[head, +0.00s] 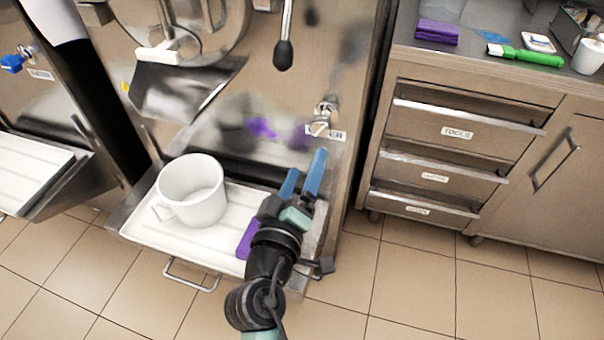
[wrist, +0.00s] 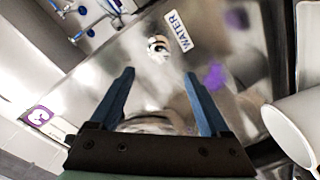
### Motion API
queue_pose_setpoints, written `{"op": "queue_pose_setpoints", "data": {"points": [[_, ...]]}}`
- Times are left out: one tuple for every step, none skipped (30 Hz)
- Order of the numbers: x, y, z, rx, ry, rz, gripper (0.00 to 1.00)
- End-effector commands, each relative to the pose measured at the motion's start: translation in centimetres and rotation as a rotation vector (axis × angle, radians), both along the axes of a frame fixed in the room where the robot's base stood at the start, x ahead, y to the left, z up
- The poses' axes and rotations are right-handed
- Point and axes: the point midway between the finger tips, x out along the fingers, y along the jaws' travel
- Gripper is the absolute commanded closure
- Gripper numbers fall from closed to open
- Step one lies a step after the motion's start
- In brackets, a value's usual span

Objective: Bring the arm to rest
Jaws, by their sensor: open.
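My gripper (head: 304,172) is open, with its two blue fingers apart and nothing between them. It is over the right side of the white drip tray (head: 150,236), in front of the steel machine's front. In the wrist view the open gripper (wrist: 159,76) faces the steel panel, with the tap (wrist: 158,47) and its WATER label (wrist: 178,30) beyond the fingertips. My arm reaches up from the bottom of the head view and hides part of the tray's right side.
A white jug (head: 192,192) stands on the tray, left of my gripper; it also shows at the wrist view's right edge (wrist: 300,120). A purple block (head: 249,240) lies beside my arm. The water tap (head: 325,115) juts out above. Drawers (head: 440,180) stand right; floor between is clear.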

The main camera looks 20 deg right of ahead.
Motion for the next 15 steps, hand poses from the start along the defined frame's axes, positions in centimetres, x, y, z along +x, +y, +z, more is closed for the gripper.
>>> {"op": "queue_pose_setpoints", "data": {"points": [[-0.44, 0.30, -0.04, -0.001, 0.002, 0.001, 0.20], [-0.63, 0.41, -0.01, -0.001, 0.002, 0.001, 0.20], [-0.80, 0.53, 0.02, -0.001, 0.001, 0.000, 0.20], [-0.89, 0.59, 0.03, -0.001, 0.001, 0.000, 0.20], [-0.97, 0.64, 0.04, -0.001, 0.001, 0.000, 0.20], [-1.03, 0.67, 0.05, 0.000, 0.000, 0.000, 0.20], [-1.04, 0.68, 0.05, 0.000, 0.000, 0.000, 0.20], [-1.06, 0.68, 0.06, 0.000, 0.000, 0.000, 0.20], [-1.06, 0.68, 0.06, 0.000, 0.000, 0.000, 0.20], [-1.04, 0.69, 0.06, 0.000, 0.000, 0.000, 0.20], [-1.03, 0.68, 0.06, 0.000, 0.000, 0.000, 0.20], [-1.03, 0.68, 0.06, 0.000, 0.000, 0.000, 0.20], [-1.03, 0.68, 0.06, 0.000, 0.000, 0.000, 0.20], [-1.03, 0.67, 0.06, 0.000, 0.000, 0.000, 0.20], [-1.02, 0.67, 0.06, 0.000, 0.000, 0.000, 0.20]]}}
